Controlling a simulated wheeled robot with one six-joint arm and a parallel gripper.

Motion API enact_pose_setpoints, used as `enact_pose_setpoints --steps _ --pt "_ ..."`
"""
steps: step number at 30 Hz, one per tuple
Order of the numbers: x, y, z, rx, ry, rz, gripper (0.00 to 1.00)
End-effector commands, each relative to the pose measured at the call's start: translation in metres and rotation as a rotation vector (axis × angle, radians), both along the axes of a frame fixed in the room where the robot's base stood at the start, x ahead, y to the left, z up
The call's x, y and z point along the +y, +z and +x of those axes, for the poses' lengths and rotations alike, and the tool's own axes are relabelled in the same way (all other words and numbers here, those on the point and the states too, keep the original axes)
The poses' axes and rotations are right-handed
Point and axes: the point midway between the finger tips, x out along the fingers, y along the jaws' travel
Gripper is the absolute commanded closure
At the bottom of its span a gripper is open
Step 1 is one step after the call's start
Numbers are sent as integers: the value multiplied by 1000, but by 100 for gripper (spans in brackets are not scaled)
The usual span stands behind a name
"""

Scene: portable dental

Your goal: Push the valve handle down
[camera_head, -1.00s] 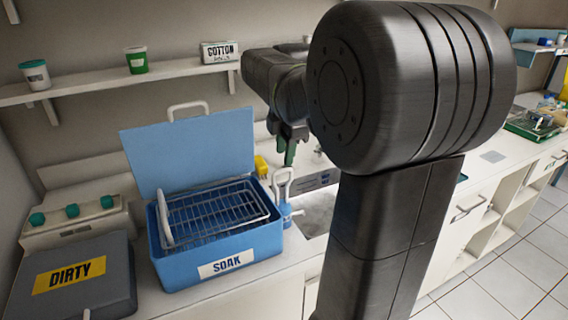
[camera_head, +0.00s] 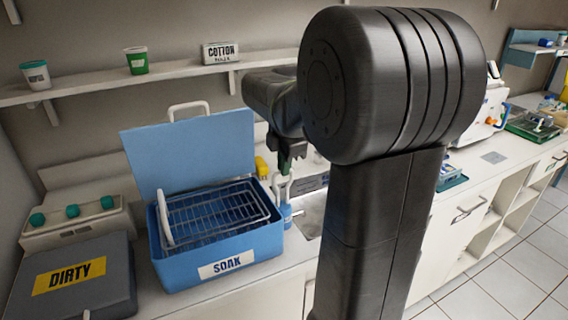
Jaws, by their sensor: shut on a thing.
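A white handle (camera_head: 281,186) stands on a small blue fitting (camera_head: 286,212), just right of the blue SOAK box; I take it for the valve handle. My gripper (camera_head: 286,168) is at the top of the handle, shut on it as far as the view shows. The fingertips are small and dark, so the exact grip is unclear. My arm hides much of the area to the right of the handle.
The open blue SOAK box (camera_head: 222,252) with a wire rack (camera_head: 215,206) is close on the left. A yellow object (camera_head: 261,166) stands behind. A sink (camera_head: 312,212) lies to the right. A wall shelf (camera_head: 170,72) runs above.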

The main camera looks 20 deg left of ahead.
Motion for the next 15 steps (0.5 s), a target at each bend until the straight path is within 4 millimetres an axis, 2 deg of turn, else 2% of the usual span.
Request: enact_pose_setpoints --steps 4,9,15 --pt "0 -8 0 1 0 -1 100" --pt "0 -33 0 1 0 -2 100" --pt "0 -36 0 2 0 -2 100"
